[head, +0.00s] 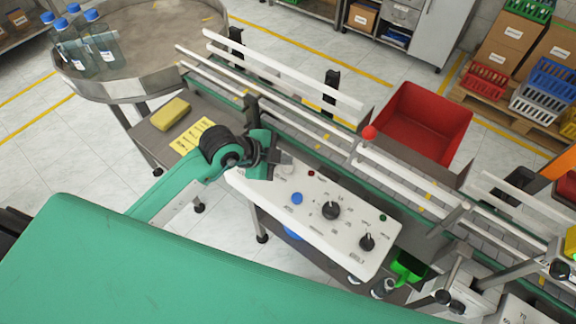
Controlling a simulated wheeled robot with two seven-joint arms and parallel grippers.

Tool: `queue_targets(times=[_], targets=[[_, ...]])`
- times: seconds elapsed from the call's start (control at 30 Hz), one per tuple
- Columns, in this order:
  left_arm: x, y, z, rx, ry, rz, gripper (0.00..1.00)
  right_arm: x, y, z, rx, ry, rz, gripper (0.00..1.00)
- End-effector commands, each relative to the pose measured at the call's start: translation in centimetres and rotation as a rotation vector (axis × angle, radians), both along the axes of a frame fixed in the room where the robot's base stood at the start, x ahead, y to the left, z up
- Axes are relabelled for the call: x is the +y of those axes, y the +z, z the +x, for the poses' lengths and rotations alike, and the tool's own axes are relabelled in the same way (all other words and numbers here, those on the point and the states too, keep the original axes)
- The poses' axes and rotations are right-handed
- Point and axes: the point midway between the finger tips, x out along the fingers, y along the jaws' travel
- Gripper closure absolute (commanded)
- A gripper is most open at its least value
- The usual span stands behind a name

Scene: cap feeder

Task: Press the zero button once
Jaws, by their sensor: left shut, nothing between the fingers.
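The white control panel (308,238) lies tilted in the middle of the head view. It carries a blue button (297,198), two black knobs (331,210), a small red lamp or button (311,173) and a small green one (383,217). Its printed labels are too small to read, so I cannot tell which button is zero. My left gripper (277,167) is shut and empty over the panel's upper left end, up and left of the blue button. It hides part of that corner, beside a pale piece; contact cannot be told. My right gripper is not in view.
A conveyor with white guide rails (282,68) runs behind the panel. A red bin (425,122) stands beyond it. A round table (150,30) with blue-capped bottles is at upper left. A yellow sponge (170,113) and yellow note lie left; a green scoop (408,268) lies right.

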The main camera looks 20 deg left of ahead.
Motion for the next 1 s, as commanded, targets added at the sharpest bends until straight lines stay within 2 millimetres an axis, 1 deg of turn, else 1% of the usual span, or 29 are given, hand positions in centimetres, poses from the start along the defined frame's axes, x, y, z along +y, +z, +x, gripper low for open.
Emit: queue_targets(times=[0.6, 0.87, 1.0], targets=[[0.00, -0.03, -0.01, 0.000, 0.000, 0.000, 1.00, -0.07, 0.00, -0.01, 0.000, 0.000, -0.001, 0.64], [-0.01, -0.79, -0.01, 0.001, 0.001, -0.001, 1.00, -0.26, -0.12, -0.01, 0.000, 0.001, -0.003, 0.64], [0.01, -0.85, 0.01, 0.000, 0.001, 0.001, 1.00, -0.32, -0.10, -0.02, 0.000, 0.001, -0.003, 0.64]])
